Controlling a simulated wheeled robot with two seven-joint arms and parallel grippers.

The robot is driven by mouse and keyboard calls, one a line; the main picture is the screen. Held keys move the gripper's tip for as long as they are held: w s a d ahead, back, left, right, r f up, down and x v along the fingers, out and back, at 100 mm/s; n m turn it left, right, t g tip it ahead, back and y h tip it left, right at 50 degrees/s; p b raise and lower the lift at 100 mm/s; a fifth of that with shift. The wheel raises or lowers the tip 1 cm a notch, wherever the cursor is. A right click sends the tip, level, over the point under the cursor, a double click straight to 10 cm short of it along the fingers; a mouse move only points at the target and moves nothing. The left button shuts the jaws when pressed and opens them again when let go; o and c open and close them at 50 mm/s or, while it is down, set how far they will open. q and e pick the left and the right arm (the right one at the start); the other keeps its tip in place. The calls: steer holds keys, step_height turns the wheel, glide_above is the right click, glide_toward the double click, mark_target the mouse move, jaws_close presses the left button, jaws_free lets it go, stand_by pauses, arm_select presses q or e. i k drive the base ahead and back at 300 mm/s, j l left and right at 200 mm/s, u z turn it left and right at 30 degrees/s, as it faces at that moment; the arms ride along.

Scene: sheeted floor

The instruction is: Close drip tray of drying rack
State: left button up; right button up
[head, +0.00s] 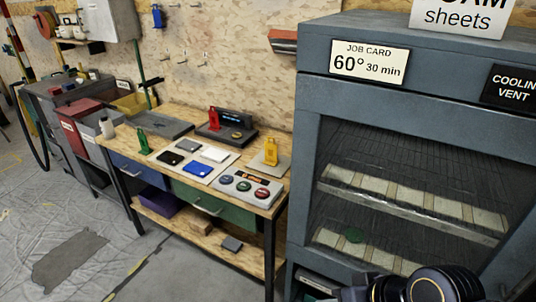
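The drying rack (317,120) is a blue-grey cabinet on the right with a mesh-like front. Neither gripper's fingers show.
A wooden workbench (180,113) with several coloured items stands left of the rack, with a green drawer (212,206) and a blue drawer (140,172).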

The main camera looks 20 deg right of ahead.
mark_target(165, 126)
steer(key=i+j+z, duration=0.1)
steer(key=z, duration=0.45)
steer(key=i+j+z, duration=0.35)
steer(key=j, duration=0.3)
steer(key=i+j+z, duration=0.15)
steer(key=j, duration=0.2)
steer(key=i+j+z, duration=0.2)
steer(key=j, duration=0.2)
steer(key=i+j, duration=0.1)
steer(key=j, duration=0.25)
steer(key=i+j, duration=0.15)
steer(key=j, duration=0.2)
steer(key=i+j, duration=0.1)
steer(key=j, duration=0.3)
steer(key=i+j, duration=0.15)
steer(key=j, duration=0.2)
steer(key=i+j+z, duration=0.1)
steer(key=j, duration=0.25)
steer(key=i+j, duration=0.15)
steer(key=j, duration=0.2)
